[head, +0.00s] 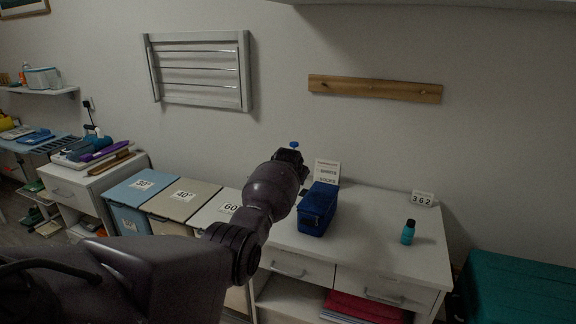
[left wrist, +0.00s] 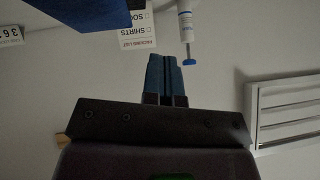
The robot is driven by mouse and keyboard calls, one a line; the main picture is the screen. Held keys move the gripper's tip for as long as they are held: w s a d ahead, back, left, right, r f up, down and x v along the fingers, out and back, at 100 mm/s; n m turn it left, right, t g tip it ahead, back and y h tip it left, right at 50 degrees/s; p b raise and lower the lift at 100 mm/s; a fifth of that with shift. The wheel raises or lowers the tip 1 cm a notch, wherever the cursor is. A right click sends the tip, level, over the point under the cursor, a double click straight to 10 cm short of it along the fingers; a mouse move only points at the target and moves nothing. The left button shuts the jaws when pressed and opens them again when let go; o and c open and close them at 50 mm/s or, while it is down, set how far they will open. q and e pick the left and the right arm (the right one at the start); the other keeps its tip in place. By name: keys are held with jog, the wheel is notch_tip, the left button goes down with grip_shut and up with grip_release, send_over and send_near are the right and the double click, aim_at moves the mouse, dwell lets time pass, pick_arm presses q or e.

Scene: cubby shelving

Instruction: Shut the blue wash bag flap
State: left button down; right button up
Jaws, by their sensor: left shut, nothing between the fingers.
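The blue wash bag (head: 317,211) stands on the white cabinet top. In the head view its top looks roughly flat, but I cannot tell clearly whether the flap lies fully down. Part of the bag shows at the upper left of the left wrist view (left wrist: 92,14). My left gripper (head: 293,158) is raised behind and left of the bag, mostly hidden by its own wrist. In the left wrist view its blue fingers (left wrist: 166,72) are together with nothing between them, apart from the bag. My right gripper is in neither view.
A white bottle with a blue cap (left wrist: 187,30) and a packing list card (head: 327,172) stand behind the bag. A teal bottle (head: 408,232) and a number block (head: 423,199) are to the right on the cabinet top (head: 370,243). Labelled laundry bins (head: 184,201) are left.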

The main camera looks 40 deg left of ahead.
pick_arm(q)
jog(key=s+r, duration=0.5)
jog(key=shift+s+d+r, duration=0.2)
jog(key=shift+s+d, duration=0.05)
jog(key=shift+d, duration=0.2)
